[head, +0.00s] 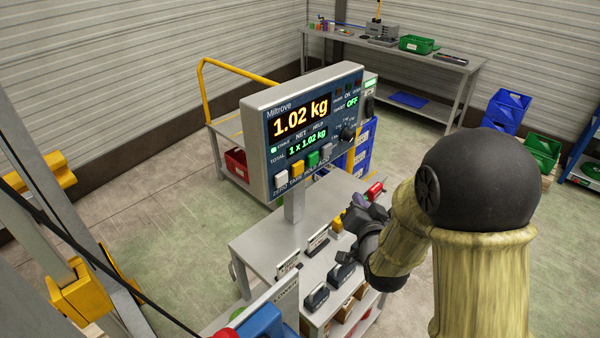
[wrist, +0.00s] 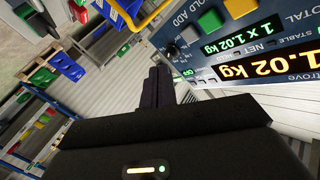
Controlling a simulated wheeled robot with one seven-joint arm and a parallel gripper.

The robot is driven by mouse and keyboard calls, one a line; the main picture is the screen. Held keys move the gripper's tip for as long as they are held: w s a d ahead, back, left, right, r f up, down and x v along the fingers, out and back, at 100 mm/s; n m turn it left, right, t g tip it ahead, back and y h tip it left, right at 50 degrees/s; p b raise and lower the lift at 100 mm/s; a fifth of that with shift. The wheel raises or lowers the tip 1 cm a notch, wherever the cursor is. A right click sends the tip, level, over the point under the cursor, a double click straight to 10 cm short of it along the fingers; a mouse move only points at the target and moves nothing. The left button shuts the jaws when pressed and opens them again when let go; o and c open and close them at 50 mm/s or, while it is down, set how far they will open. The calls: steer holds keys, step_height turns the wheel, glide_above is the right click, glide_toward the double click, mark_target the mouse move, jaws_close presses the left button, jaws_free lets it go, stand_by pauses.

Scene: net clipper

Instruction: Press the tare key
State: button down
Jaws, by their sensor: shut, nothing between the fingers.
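The tare key (head: 297,170) is the yellow key in the row under the weighing display (head: 262,103). It sits between a white key labelled ZERO (head: 281,179) and a green key (head: 312,160). In the wrist view the panel is upside down and the yellow key (wrist: 239,8) shows at the top edge. The display reads 1.02 kg, with 1 x 1.02 kg below. My gripper (head: 358,212) is shut and empty, to the right of and below the keys in the head view, apart from the panel. Its closed fingers (wrist: 160,85) show in the wrist view, left of the panel.
The display stands on a post (head: 294,205) over a grey bench (head: 262,240) holding several dark small devices. A grey key (head: 327,151) is right of the green one. A yellow-handled trolley (head: 205,95) and a back table (head: 340,43) stand behind.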

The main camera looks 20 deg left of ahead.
mark_target(298, 168)
steer(key=a+y, duration=0.1)
steer(key=s+a+r+t+y, duration=0.1)
steer(key=a, duration=0.3)
steer(key=shift+s+r+t+y, duration=0.3)
steer(key=shift+y, duration=0.1)
steer(key=w+a+p, duration=0.2)
steer(key=w+a, duration=0.1)
steer(key=a, duration=0.5)
steer(key=shift+w, duration=0.2)
steer(key=shift+w+a+b, duration=0.1)
steer(key=shift+a+b, duration=0.05)
steer(key=shift+b, duration=0.15)
stand_by(1.5)
steer(key=shift+w+a, duration=0.1)
steer(key=shift+a, duration=0.15)
